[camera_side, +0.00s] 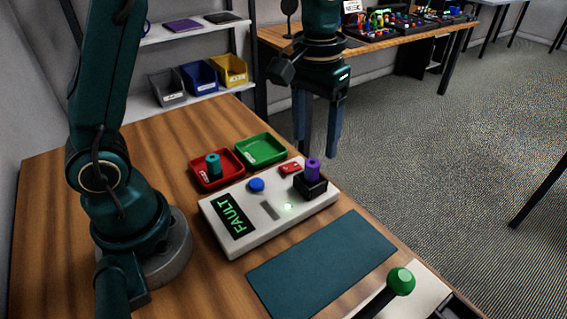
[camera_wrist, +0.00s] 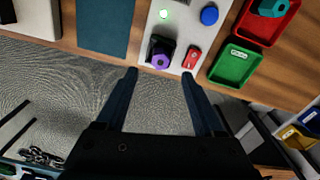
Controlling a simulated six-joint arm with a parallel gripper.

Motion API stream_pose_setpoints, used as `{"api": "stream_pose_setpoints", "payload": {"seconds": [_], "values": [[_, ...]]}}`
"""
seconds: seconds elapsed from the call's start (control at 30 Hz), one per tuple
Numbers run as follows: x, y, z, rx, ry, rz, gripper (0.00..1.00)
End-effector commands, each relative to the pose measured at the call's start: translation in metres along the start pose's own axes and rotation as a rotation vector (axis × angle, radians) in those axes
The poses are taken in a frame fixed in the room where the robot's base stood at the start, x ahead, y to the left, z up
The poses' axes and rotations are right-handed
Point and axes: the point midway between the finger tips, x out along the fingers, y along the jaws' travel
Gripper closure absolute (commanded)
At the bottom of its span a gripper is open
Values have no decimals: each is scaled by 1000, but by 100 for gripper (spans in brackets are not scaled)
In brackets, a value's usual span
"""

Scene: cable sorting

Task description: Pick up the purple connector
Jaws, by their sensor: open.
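A red tray (camera_side: 231,180) holds a teal connector (camera_side: 213,164). A green tray (camera_side: 262,150) beside it is empty. The box carries a blue button (camera_side: 257,185), a red switch (camera_side: 291,169) and a display reading FAULT (camera_side: 237,217). A teal mat (camera_side: 320,268) and green-knobbed lever (camera_side: 401,281) lie in front.

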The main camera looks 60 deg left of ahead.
Motion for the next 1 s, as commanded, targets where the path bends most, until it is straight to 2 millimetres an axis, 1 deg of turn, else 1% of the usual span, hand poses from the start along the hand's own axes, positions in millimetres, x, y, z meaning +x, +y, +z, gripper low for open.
{"api": "stream_pose_setpoints", "payload": {"seconds": [0.03,0.13,0.4,0.5,0.63,0.83,0.87,0.9,0.97,1.0], "values": [[7,0,1,2,-20,-5,30],[15,0,3,4,-38,-10,30],[48,0,5,5,-41,-10,30],[57,0,5,5,-39,-9,30],[63,0,5,5,-37,-8,30],[63,0,5,5,-35,-8,30],[63,0,5,5,-35,-8,34],[63,0,5,5,-35,-8,49],[63,0,5,5,-35,-8,72],[63,0,5,5,-35,-8,87]]}}
